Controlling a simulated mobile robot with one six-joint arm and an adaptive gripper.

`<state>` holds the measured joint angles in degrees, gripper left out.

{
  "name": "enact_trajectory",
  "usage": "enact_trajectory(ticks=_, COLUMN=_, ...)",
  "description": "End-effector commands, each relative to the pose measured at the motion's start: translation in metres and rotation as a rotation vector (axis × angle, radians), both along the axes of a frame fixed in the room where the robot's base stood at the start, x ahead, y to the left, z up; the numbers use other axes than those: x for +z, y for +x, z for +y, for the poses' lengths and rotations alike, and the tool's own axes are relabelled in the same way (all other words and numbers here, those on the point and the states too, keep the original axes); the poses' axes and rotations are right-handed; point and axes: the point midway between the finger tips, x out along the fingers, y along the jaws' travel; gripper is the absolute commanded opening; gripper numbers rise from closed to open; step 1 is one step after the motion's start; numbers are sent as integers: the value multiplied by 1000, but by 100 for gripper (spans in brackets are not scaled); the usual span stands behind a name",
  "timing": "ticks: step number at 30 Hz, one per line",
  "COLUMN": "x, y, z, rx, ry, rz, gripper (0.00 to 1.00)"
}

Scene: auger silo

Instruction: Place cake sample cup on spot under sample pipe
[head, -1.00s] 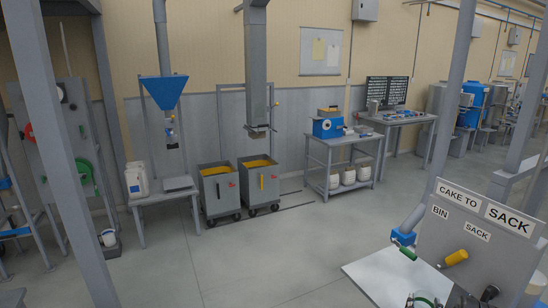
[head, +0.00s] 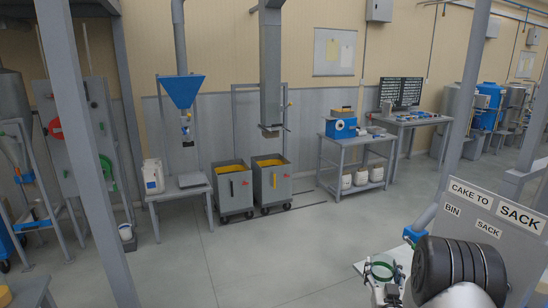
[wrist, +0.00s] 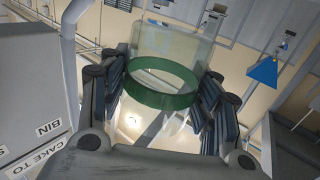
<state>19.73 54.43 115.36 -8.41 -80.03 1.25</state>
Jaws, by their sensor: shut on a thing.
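My gripper (head: 384,278) is shut on a clear cup with a green band (head: 381,271), at the lower right of the head view. In the wrist view the gripper (wrist: 165,88) has its fingers on both sides of the cup (wrist: 162,84), and the cup looks empty. The sloping grey pipe with a blue fitting (head: 413,236) stands just beyond and right of the cup in the head view. A pale work surface (head: 362,266) shows beside the cup, partly hidden by my gripper. The spot under the pipe cannot be made out.
The "CAKE TO SACK" panel (head: 490,222) stands right beside my arm, which covers its lower part; it also shows in the wrist view (wrist: 35,95). A grey post (head: 462,110) rises behind it. Two carts (head: 234,190) stand far back. The middle floor is clear.

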Motion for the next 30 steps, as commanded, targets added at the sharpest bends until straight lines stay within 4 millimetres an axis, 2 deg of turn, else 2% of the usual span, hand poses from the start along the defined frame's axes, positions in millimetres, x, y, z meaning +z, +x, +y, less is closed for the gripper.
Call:
enact_trajectory(ticks=1, x=21, y=-2, z=29, rx=31, ry=-1, rz=-5, gripper=34)
enact_trajectory(ticks=6, x=71, y=-23, z=107, rx=111, ry=1, rz=-4, gripper=34)
enact_trajectory(ticks=9, x=92, y=-40, z=142, rx=148, ry=2, rz=-3, gripper=34)
enact_trajectory(ticks=12, x=106, y=-55, z=166, rx=176, ry=4, rz=-1, gripper=34)
enact_trajectory(ticks=15, x=114, y=-65, z=179, rx=193, ry=4, rz=2, gripper=34)
enact_trajectory(ticks=18, x=117, y=-70, z=185, rx=199, ry=4, rz=2, gripper=34)
enact_trajectory(ticks=30, x=118, y=-70, z=186, rx=200, ry=4, rz=2, gripper=34)
